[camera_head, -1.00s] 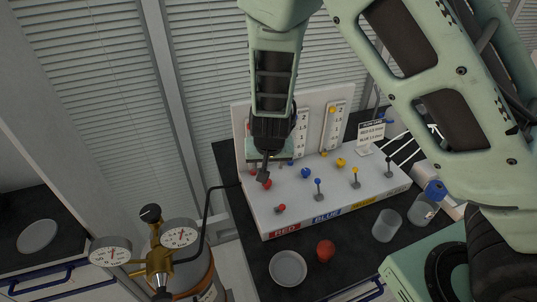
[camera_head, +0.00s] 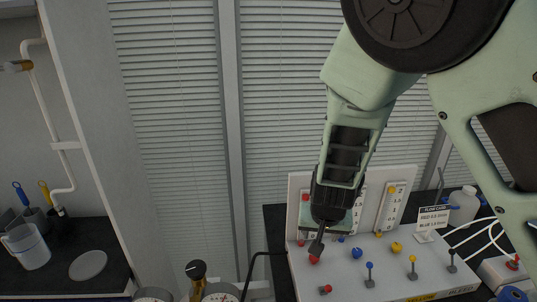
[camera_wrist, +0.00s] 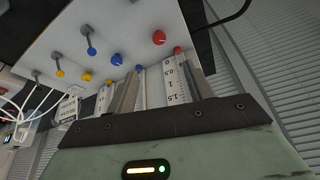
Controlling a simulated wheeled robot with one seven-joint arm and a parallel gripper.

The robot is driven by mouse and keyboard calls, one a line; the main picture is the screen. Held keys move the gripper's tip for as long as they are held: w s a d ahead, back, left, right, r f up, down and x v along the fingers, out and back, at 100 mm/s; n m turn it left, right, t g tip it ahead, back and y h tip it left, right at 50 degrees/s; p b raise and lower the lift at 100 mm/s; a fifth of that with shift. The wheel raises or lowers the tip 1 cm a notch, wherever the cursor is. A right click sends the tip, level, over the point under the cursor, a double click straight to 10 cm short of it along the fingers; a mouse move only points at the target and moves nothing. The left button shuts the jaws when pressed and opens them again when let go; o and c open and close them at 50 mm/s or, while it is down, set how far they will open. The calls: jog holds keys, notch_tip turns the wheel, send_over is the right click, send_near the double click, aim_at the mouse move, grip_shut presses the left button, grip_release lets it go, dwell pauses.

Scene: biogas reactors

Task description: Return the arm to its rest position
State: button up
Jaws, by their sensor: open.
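My arm (camera_head: 352,130) reaches down from the top right in the head view. My gripper (camera_head: 318,243) is over the white control panel (camera_head: 345,285), near a red knob (camera_head: 314,260); I cannot tell from this view whether they touch. In the wrist view, the two fingers of my gripper (camera_wrist: 162,64) stand apart with nothing held between them. Beyond them are the red knob (camera_wrist: 159,38) and a blue knob (camera_wrist: 116,59) on the panel. A numbered flow gauge (camera_wrist: 173,85) shows between the fingers.
Blue and yellow levers and a flow card (camera_head: 432,219) are on the panel. A white bottle (camera_head: 464,205) and cables stand right of it. Gauges (camera_head: 222,293) are at the bottom. A jug (camera_head: 27,246) and plate (camera_head: 88,265) sit on the left counter. Window blinds are behind.

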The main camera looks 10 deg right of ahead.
jog(key=s+a+r+n+g+y+b, duration=0.1)
jog(key=s+a+n+g+y+b, duration=0.45)
jog(key=s, duration=0.75)
jog(key=s+d+r+n+t+h+b, duration=0.1)
jog(key=s+r+n+h+b, duration=0.1)
jog(key=s, duration=1.1)
jog(key=n+h+b, duration=0.1)
jog(key=n+b, duration=0.1)
jog(key=n, duration=0.1)
jog(key=shift+r+h, duration=0.2)
jog(key=shift+h, duration=0.15)
jog(key=shift+w+d, duration=0.1)
jog(key=shift+d, duration=0.05)
